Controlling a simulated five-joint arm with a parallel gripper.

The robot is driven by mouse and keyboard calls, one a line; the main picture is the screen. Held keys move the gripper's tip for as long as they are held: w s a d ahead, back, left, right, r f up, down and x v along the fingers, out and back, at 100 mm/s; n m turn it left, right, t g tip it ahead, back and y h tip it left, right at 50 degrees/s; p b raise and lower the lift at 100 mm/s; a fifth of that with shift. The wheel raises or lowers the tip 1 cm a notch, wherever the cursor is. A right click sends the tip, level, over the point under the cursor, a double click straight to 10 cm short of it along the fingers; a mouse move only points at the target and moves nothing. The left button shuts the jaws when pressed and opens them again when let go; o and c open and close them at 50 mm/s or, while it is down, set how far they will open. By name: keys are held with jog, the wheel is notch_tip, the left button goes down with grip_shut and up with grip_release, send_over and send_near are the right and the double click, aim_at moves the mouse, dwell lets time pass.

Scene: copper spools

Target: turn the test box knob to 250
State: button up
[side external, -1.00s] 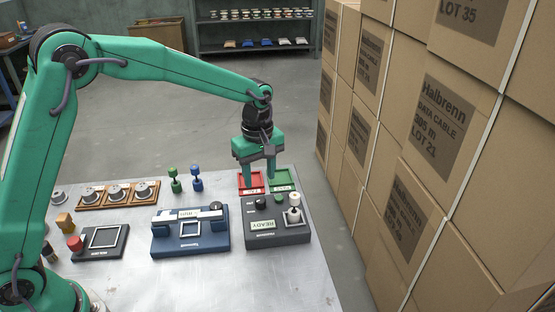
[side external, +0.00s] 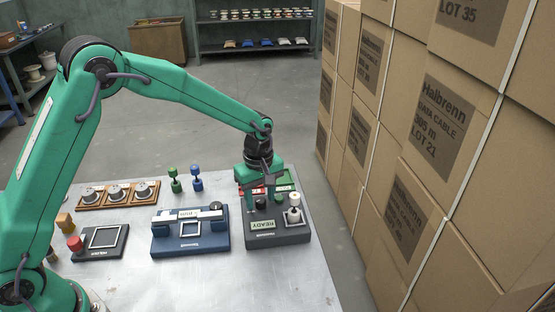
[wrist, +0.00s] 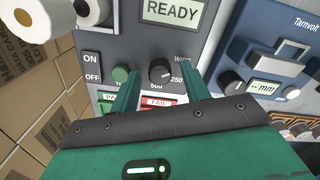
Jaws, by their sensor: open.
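The test box (side external: 290,236) is a dark grey box with a READY display, at the right of the bench. Its black ridged knob (wrist: 161,71) shows in the wrist view, with the labels 250 and 500 around its edge. I cannot clearly tell which label the knob points to. My gripper (wrist: 163,78) is open, with one green finger on each side of the knob. The fingers look apart from it. In the side view my gripper (side external: 261,197) hangs low over the box's back edge and partly hides the knob.
White spools (side external: 293,208) stand on the box. Red FAIL (wrist: 158,101) and green trays lie behind. A blue tester (side external: 190,237) is to the left. Stacked cartons (side external: 400,150) rise at the right.

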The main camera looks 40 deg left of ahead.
jog(key=c, duration=1)
jog(key=shift+m, duration=0.5)
jog(key=m, duration=1.1)
jog(key=o, duration=1)
